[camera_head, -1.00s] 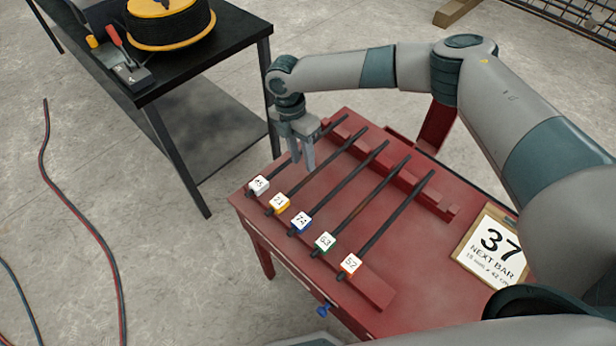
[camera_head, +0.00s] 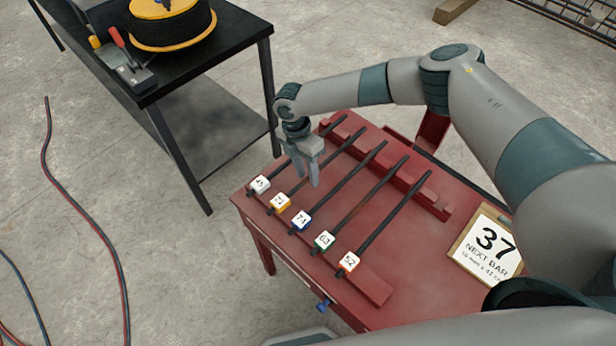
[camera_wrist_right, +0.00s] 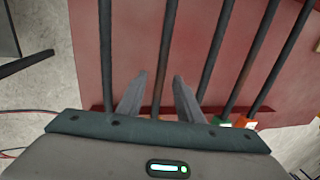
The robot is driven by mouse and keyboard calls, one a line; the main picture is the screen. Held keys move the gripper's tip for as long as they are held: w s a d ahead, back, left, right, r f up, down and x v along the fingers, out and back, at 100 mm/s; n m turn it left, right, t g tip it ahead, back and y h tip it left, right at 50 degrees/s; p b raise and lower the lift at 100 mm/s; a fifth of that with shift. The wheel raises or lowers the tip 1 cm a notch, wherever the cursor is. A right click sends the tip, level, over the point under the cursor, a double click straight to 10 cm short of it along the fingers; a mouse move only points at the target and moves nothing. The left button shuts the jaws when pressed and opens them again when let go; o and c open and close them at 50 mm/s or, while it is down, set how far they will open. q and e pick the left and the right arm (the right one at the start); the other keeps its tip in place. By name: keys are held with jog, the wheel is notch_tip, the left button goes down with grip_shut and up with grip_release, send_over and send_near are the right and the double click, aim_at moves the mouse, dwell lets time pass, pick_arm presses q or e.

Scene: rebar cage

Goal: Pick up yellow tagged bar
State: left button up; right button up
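The yellow-tagged bar (camera_head: 345,147) is a thin dark rod lying on the red rack, second from the left. Its yellow-edged tag (camera_head: 278,203), which seems to read 21, sits at its near end. My right gripper (camera_head: 307,182) points down over this bar. In the wrist view the bar (camera_wrist_right: 168,40) runs between the two spread fingers (camera_wrist_right: 160,75), with a gap on each side. The fingers are open and hold nothing. My left gripper is not in view.
Bars with white (camera_head: 259,184), blue (camera_head: 300,220), green (camera_head: 323,242) and orange (camera_head: 348,262) tags lie roughly parallel on the red table (camera_head: 410,235). A sign reading 37, NEXT BAR (camera_head: 490,246) lies at right. A black table (camera_head: 225,35) stands at the upper left.

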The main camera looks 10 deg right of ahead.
grip_shut()
jog(key=shift+w+r, duration=0.1)
dwell(1.3)
